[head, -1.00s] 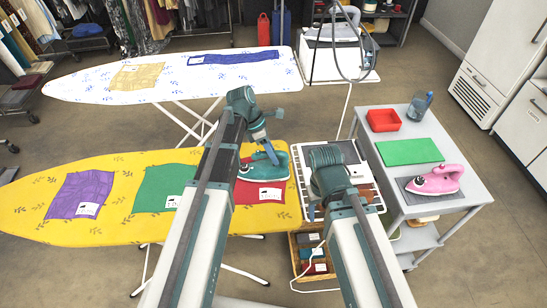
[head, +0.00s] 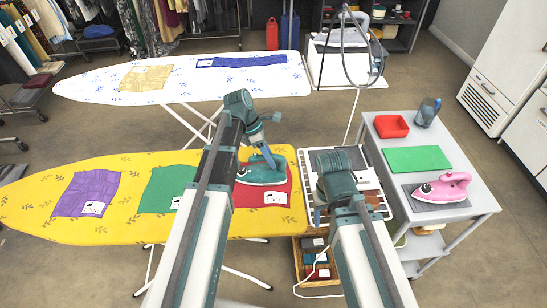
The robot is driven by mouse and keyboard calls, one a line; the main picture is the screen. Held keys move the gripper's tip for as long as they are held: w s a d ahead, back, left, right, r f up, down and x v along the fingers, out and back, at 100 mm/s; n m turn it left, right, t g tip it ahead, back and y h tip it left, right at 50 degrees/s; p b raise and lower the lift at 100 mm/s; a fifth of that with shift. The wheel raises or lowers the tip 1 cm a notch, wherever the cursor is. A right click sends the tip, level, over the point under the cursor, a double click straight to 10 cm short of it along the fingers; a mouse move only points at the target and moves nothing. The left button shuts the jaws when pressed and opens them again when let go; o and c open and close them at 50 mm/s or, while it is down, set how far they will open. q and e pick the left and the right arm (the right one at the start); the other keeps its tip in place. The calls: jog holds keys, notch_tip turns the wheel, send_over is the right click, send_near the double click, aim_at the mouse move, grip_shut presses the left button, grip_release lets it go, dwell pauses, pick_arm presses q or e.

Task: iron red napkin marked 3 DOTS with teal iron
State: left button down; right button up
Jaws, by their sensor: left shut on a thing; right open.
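The red napkin (head: 283,181) lies flat near the right end of the yellow ironing board (head: 120,166). Its white tag shows at the front, but its marks are too small to read. The teal iron (head: 259,174) sits over the napkin's upper left part and hides some of it. My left gripper (head: 268,157) is shut on the iron's handle. My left arm covers the napkin's left edge. My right gripper (head: 320,208) is open over the white rack right of the board; its fingers are mostly hidden by the arm.
A green napkin (head: 163,189) and a purple napkin (head: 88,194) lie further left on the board. A white ironing board (head: 106,85) stands behind.

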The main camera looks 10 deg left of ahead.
aim_at(250, 158)
pick_arm(q)
jog(key=shift+a, duration=0.1)
jog(key=shift+s+a, duration=0.2)
jog(key=shift+a, duration=0.5)
jog(key=shift+s+a, duration=0.2)
jog(key=shift+a, duration=0.5)
jog(key=shift+a, duration=0.1)
jog(key=shift+s+a, duration=0.25)
jog(key=shift+a, duration=0.4)
jog(key=shift+s+a, duration=0.2)
jog(key=shift+a, duration=0.45)
jog(key=shift+a, duration=0.15)
jog(key=shift+s+a, duration=0.2)
jog(key=shift+a, duration=0.45)
jog(key=shift+s+a, duration=0.2)
jog(key=shift+a, duration=0.45)
jog(key=shift+w, duration=0.1)
